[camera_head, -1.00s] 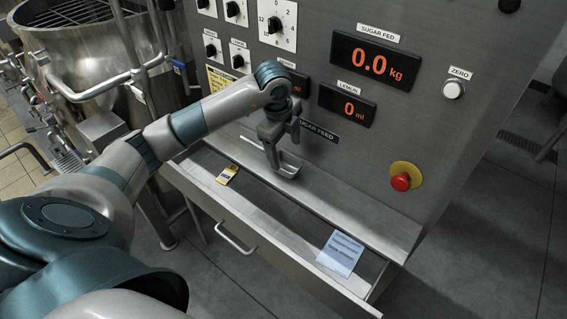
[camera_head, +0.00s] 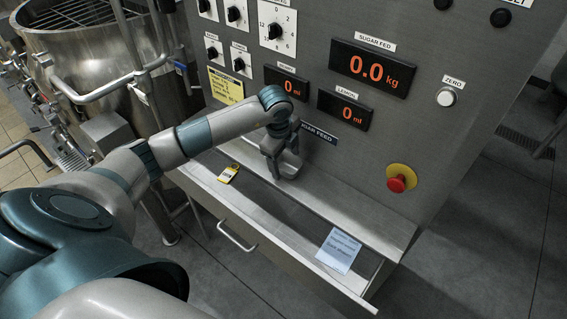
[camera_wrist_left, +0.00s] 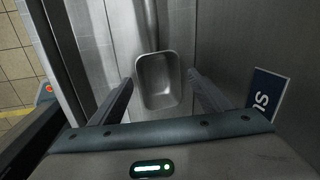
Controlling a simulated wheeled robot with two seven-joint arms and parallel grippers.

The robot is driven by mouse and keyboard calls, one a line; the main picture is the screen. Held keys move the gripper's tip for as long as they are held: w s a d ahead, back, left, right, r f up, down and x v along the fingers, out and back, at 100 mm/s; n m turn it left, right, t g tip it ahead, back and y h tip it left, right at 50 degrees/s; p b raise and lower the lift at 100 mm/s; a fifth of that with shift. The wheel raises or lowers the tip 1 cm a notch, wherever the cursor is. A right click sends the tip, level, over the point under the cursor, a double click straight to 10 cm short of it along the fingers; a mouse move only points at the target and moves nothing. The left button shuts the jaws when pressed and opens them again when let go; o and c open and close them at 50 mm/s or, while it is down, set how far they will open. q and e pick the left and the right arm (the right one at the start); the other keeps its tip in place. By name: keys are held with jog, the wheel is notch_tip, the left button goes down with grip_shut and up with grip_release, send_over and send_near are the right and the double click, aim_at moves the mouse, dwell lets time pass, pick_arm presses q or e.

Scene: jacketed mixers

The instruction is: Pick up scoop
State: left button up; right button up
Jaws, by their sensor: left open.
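The scoop (camera_wrist_left: 158,75) is a small grey metal pan with rounded corners. In the left wrist view it lies between my fingers, on a steel surface. My left gripper (camera_head: 282,162) is open above the steel ledge, under the SUGAR FEED label. In the left wrist view the fingers of this gripper (camera_wrist_left: 160,88) reach down on either side of the scoop, with gaps on both sides. In the head view the gripper hides most of the scoop. My right gripper is out of view.
An open steel drawer (camera_head: 219,201) runs below the ledge, with a yellow tag (camera_head: 228,174) and a printed paper (camera_head: 338,250). The control panel (camera_head: 330,180) stands close behind, with a red stop button (camera_head: 397,183). A steel mixer (camera_head: 85,60) stands at left.

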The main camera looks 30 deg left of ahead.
pick_arm(q)
jog(key=shift+f, duration=0.1)
jog(key=shift+c, duration=0.3)
jog(key=c, duration=1.1)
jog(key=shift+c, duration=0.2)
jog(key=shift+w+r+b, duration=0.1)
jog(key=shift+r+b, duration=0.25)
jog(key=shift+r, duration=0.1)
notch_tip(320, 180, up, 9)
jog(key=b, duration=0.3)
jog(key=shift+b, duration=0.35)
jog(key=shift+r, duration=0.1)
